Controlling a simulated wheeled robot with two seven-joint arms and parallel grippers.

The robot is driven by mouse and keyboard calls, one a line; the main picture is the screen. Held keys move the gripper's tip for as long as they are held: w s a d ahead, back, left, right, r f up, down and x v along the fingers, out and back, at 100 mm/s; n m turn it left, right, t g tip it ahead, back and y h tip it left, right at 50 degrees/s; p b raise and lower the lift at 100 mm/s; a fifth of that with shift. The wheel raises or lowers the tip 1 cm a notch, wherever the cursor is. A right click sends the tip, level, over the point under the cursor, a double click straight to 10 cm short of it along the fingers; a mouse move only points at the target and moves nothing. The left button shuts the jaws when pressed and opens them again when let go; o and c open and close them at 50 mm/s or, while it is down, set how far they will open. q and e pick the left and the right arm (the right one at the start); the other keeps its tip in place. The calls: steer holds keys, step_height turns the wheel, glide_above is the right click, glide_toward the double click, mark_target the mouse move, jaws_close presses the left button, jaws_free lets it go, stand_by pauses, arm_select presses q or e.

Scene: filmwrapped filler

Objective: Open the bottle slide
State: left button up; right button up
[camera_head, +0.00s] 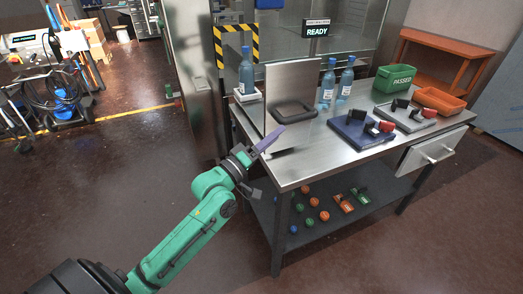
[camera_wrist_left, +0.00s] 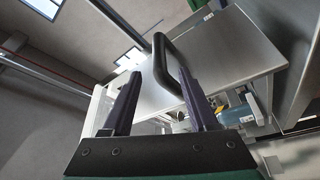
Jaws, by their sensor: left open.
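The bottle slide is an upright grey metal panel (camera_head: 292,78) at the left end of the steel table, with a black loop handle (camera_head: 293,117) low on its face. The left gripper (camera_head: 281,130), with purple fingers, is just below and left of the handle and looks empty. In the left wrist view the fingers (camera_wrist_left: 160,82) are spread apart. There the handle (camera_wrist_left: 172,62) reaches down between the fingertips, with the grey panel (camera_wrist_left: 228,52) behind it. I cannot tell whether a finger touches the handle. Blue bottles stand beside the panel, one left (camera_head: 246,72), two right (camera_head: 328,82).
The steel table (camera_head: 300,165) carries a blue tray (camera_head: 350,133), a grey tray (camera_head: 408,120), an orange bin (camera_head: 440,100) and a green PASSED bin (camera_head: 393,80). A lower shelf holds coloured balls. An open drawer (camera_head: 433,152) juts out front right. The floor at left front is clear.

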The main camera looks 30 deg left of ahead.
arm_select(q)
steer(key=v, duration=0.5)
steer(key=shift+b, duration=0.4)
steer(key=a+f+g+y, duration=0.2)
steer(key=a+f, duration=0.1)
steer(key=f, duration=0.6)
steer(key=a+f+g+y, duration=0.1)
steer(key=a+f+y, duration=0.15)
steer(key=f, duration=0.65)
steer(key=s+a+f+m+g+y, duration=0.1)
steer(key=s+a+f+g, duration=0.2)
steer(key=f, duration=0.8)
steer(key=s+f+m+g+y, duration=0.1)
steer(key=s+f+m+g, duration=0.3)
steer(key=f, duration=0.7)
steer(key=s+d+f+m+g, duration=0.1)
steer(key=s+d+f+g, duration=0.1)
steer(key=s+f, duration=0.4)
steer(key=s+d+f+m+g, duration=0.2)
steer(key=s+f, duration=0.5)
steer(key=s, duration=0.8)
steer(key=s+d+f+m+g, duration=0.2)
steer(key=s+f+g, duration=0.2)
steer(key=s+f, duration=0.3)
steer(key=s+p, duration=0.1)
steer(key=s, duration=0.2)
steer(key=shift+s+f, duration=0.2)
steer(key=shift+s, duration=0.05)
